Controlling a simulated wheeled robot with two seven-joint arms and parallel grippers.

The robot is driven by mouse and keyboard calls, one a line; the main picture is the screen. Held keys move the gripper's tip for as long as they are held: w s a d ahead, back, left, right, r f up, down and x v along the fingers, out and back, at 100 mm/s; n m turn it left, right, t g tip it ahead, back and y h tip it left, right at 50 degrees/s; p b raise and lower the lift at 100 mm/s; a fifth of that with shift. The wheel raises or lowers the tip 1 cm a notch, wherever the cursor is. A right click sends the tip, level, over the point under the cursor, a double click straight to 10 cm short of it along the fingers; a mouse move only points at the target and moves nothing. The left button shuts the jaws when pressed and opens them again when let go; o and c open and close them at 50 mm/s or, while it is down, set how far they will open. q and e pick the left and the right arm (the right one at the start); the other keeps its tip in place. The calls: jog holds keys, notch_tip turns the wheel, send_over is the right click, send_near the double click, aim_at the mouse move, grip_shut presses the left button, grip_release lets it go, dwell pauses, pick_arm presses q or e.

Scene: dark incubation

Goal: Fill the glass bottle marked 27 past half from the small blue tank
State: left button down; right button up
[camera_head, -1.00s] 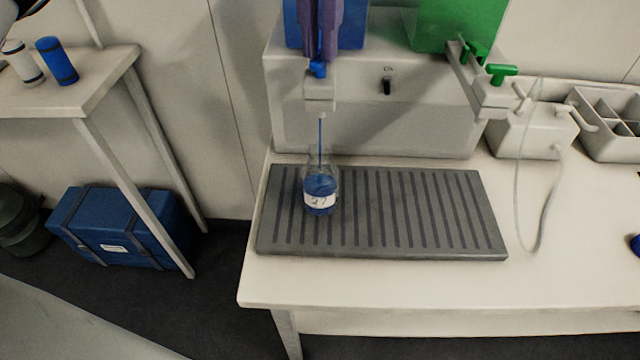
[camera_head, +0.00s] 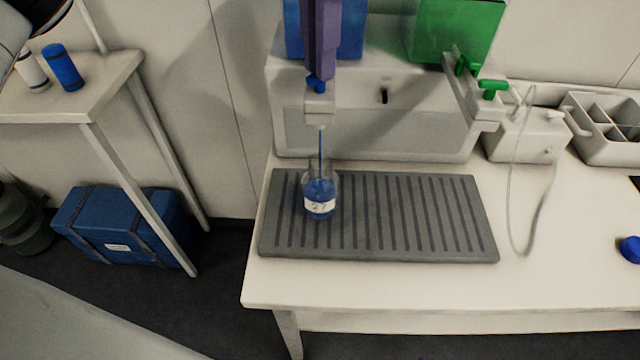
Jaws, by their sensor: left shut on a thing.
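The glass bottle marked 27 (camera_head: 320,205) stands upright on the grey ribbed drip tray (camera_head: 440,255). Its white label faces me, and blue liquid shows above and below the label. A thin blue stream runs from the pale spout block (camera_head: 319,107) into the bottle's mouth. The small blue tank (camera_head: 352,28) is at the top, cut off by the frame edge. My left gripper (camera_head: 319,72) has purple fingers, shut on the blue tap handle (camera_head: 317,86) above the spout; the fingers hide part of the handle and tank. My right gripper is not in view.
A green tank (camera_head: 455,30) with green taps (camera_head: 490,88) stands to the right. A pale box with a hose (camera_head: 530,135) and a divided bin (camera_head: 610,125) are farther right. A blue cap (camera_head: 630,249) lies at the right edge. The bench front right is clear.

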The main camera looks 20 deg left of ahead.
pick_arm(q)
jog(key=shift+r+m+p, duration=0.15)
jog(key=shift+m+p, duration=0.3)
jog(key=shift+m, duration=1.55)
jog(key=m, duration=0.3)
jog(key=shift+m, duration=0.4)
jog(key=c, duration=1.7)
grip_release()
notch_tip(320, 180, up, 9)
jog(key=shift+f, duration=0.15)
